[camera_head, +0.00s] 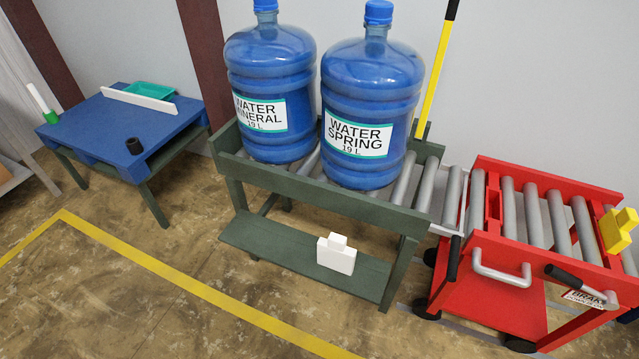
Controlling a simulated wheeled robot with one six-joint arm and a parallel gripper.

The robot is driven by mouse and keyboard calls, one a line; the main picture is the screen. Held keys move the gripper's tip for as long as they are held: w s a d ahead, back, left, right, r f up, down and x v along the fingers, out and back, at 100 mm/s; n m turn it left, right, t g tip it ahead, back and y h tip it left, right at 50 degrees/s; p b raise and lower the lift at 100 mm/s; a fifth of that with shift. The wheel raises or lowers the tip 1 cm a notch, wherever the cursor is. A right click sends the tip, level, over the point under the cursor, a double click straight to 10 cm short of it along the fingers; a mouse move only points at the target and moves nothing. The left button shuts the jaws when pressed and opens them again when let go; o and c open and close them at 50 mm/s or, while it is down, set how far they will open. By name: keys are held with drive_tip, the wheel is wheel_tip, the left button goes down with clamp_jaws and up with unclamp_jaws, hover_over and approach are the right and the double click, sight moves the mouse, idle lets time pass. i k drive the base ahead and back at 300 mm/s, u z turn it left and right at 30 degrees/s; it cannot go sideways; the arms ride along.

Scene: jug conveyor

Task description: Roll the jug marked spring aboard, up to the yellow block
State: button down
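The jug marked spring (370,100) is a large blue bottle with a white and teal label. It stands upright on the green roller stand (262,178), right of the jug marked mineral (270,85). Bare rollers (405,178) lie to its right. The red roller cart (500,250) is at the right, its rollers (533,212) empty. The yellow block (617,230) sits at the cart's right end. A short set of grey rollers (452,195) lies between stand and cart. My gripper is not in view.
A black and yellow bar (437,75) rises behind the stand's right end. A black-handled lever (454,258) hangs between stand and cart; another (565,276) is on the cart's front. A blue table (105,122) stands left. A white jug-shaped piece (336,256) is on the lower shelf.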

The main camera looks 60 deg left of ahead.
sight(371, 84)
drive_tip(key=u, duration=1.8)
drive_tip(key=k, duration=0.4)
drive_tip(key=u, duration=0.35)
drive_tip(key=i, duration=0.5)
drive_tip(key=z, duration=0.05)
